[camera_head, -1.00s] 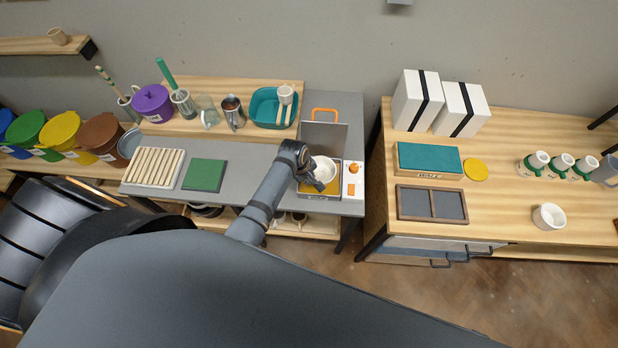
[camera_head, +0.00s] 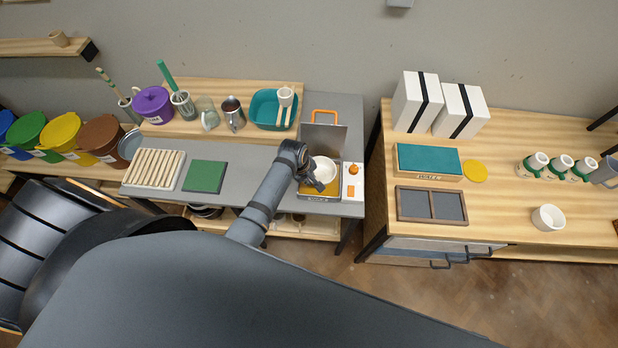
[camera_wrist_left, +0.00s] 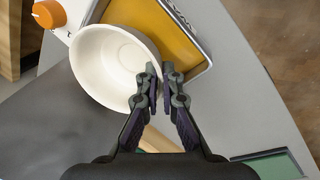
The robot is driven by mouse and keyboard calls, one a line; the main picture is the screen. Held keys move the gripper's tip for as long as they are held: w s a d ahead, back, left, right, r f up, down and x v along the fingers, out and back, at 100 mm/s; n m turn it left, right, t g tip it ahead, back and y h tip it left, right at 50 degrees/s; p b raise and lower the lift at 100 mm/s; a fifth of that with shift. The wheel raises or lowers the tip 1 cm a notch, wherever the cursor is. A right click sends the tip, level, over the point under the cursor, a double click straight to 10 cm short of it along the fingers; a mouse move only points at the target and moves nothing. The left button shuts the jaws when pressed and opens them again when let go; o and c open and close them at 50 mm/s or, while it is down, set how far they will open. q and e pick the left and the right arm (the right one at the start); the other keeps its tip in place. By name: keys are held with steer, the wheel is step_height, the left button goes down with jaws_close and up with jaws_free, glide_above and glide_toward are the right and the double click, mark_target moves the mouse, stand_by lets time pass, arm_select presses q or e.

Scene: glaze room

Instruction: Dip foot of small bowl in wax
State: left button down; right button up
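A small white bowl (camera_head: 322,168) is upright over the wax pan (camera_head: 319,195), whose contents are yellow. In the left wrist view the bowl (camera_wrist_left: 113,62) covers part of the yellow wax (camera_wrist_left: 165,35). My left gripper (camera_wrist_left: 160,78) is shut on the bowl's wall, one finger inside the rim and one outside. My left gripper (camera_head: 318,184) also shows in the head view, at the bowl's near side. The bowl's foot is hidden, so I cannot tell whether it touches the wax. My right gripper is not in view.
The wax unit has a raised grey lid (camera_head: 324,137) behind and an orange knob (camera_head: 354,170) at right. A green pad (camera_head: 205,176) and a slatted rack (camera_head: 153,168) lie to the left. Another white bowl (camera_head: 548,218) stands on the right table.

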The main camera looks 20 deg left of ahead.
arm_select(q)
steer(key=shift+r, duration=0.15)
steer(key=shift+w+d+v, duration=0.15)
steer(key=shift+w+v, duration=0.1)
steer(key=shift+v, duration=0.85)
steer(key=shift+w+d+v, duration=0.1)
steer(key=shift+w+v, duration=0.1)
steer(key=shift+v, duration=0.9)
steer(key=shift+w+d+v, duration=0.15)
steer(key=shift+w+v, duration=0.1)
steer(key=shift+v, duration=0.85)
steer(key=shift+r, duration=0.15)
